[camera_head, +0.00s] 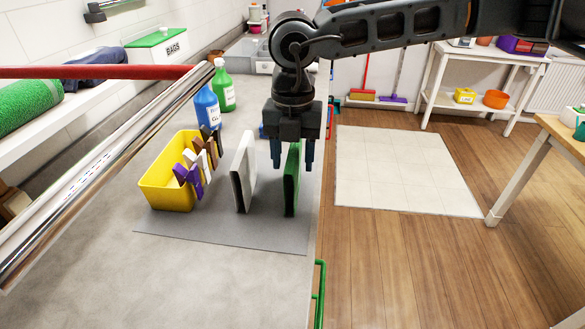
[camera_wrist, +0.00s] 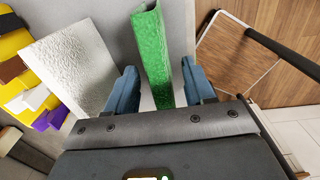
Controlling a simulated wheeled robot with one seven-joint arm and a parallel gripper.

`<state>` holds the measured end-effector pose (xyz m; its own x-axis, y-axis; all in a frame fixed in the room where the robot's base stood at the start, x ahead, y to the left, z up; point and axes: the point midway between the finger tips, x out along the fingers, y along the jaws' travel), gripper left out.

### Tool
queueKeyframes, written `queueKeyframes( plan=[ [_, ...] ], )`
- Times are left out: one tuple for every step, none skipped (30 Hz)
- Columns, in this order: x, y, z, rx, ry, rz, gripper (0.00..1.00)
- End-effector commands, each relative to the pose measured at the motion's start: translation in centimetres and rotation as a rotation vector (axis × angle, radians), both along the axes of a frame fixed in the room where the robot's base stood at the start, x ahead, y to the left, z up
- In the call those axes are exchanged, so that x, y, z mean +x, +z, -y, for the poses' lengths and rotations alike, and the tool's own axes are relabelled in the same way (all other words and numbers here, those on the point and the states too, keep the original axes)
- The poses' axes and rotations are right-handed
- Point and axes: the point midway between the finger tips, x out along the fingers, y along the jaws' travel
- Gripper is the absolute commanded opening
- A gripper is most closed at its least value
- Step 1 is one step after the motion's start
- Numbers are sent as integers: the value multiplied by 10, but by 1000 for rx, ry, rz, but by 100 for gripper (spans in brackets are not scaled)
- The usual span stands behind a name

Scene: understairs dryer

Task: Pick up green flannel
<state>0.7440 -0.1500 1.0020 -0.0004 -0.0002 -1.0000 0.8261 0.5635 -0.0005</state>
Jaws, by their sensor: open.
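The green flannel (camera_head: 291,181) stands upright on edge on a grey mat (camera_head: 225,236) on the counter, near its right edge. My gripper (camera_head: 292,165) points down over it, with fingers open on either side of its upper part. In the wrist view the green flannel (camera_wrist: 152,55) runs between the two blue fingers (camera_wrist: 158,88), with a visible gap on each side. My gripper holds nothing.
A white flannel-like slab (camera_head: 243,172) stands just left of the green one. A yellow tub (camera_head: 167,185) with brown, white and purple items is further left. Blue (camera_head: 207,108) and green (camera_head: 223,88) bottles stand behind. A metal rail (camera_head: 110,150) slants across the left.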

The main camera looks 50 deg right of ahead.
Motion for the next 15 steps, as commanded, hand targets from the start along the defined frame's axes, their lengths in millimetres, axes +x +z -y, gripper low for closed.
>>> queueKeyframes(
  plan=[
    [0,-5,0,2,-1,-1,53],
    [0,-7,0,2,-1,-1,53],
    [0,-10,0,1,-1,-1,53],
    [0,-11,0,1,0,-1,53],
    [0,-12,0,0,0,0,53],
    [0,-13,0,0,0,0,53],
    [0,-13,0,-1,0,1,53],
    [0,-13,0,-1,0,1,53],
    [0,-13,0,-1,0,1,53],
    [0,-13,0,-1,0,1,53],
    [0,-13,0,0,0,0,53],
    [0,-13,0,0,0,0,49],
    [0,-12,0,0,0,0,46],
    [0,-12,0,0,0,0,44],
    [0,-12,0,0,0,0,40]
  ],
)
